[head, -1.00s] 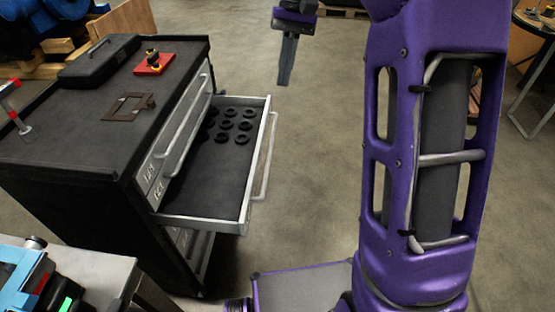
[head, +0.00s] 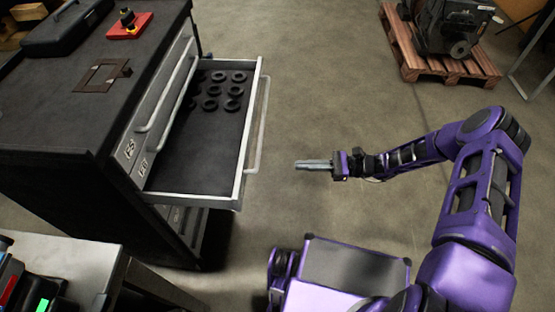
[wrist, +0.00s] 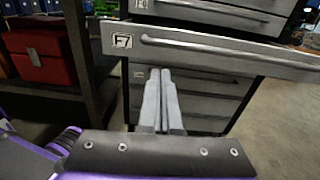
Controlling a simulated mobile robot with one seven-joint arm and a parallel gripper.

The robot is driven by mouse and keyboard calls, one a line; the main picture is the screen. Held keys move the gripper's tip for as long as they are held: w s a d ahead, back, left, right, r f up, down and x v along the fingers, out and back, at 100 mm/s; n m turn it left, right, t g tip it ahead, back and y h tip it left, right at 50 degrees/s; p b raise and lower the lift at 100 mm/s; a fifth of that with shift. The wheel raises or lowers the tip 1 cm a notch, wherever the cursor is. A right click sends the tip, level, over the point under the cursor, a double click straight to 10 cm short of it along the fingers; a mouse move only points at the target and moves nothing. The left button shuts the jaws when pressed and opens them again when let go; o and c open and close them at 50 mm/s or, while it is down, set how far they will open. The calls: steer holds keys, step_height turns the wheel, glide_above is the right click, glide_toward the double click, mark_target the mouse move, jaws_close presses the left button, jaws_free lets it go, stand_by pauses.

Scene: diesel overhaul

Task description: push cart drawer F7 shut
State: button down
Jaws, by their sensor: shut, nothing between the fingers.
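Drawer F7 (head: 205,163) is pulled out from the dark tool cart (head: 62,120) in the head view. It holds several black rings (head: 220,90) at its far end. In the wrist view the F7 front (wrist: 200,48) with its label and long bar handle crosses the upper picture. My gripper (head: 300,165) is shut and empty, to the right of the drawer handle (head: 260,125) in the head view, with a gap of floor between them. In the wrist view its fingertips (wrist: 161,72) point toward the cart front, appearing just below the F7 front.
On the cart top lie a black case (head: 65,25), a red block with a dark fitting (head: 128,25) and a brown plate (head: 103,75). A grey bench (head: 75,265) stands at the lower left. A pallet (head: 435,60) bears an engine part at the upper right. The floor between is clear.

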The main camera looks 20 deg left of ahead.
mark_target(174, 163)
steer(key=shift+m+t, duration=0.3)
steer(key=p+x, duration=0.1)
steer(key=x, duration=1.3)
steer(key=shift+f, duration=0.1)
steer(key=shift+s+a, duration=0.15)
steer(key=shift+a, duration=0.35)
steer(key=b+x, duration=0.2)
steer(key=x, duration=0.6)
steer(key=b+x, duration=0.2)
steer(key=x, duration=0.6)
steer(key=b+x, duration=0.3)
steer(key=x, duration=0.5)
steer(key=shift+r, duration=0.25)
steer(key=shift+s+a, duration=0.1)
steer(key=shift+a, duration=0.2)
steer(key=shift+a+r, duration=0.15)
steer(key=shift+r, duration=0.15)
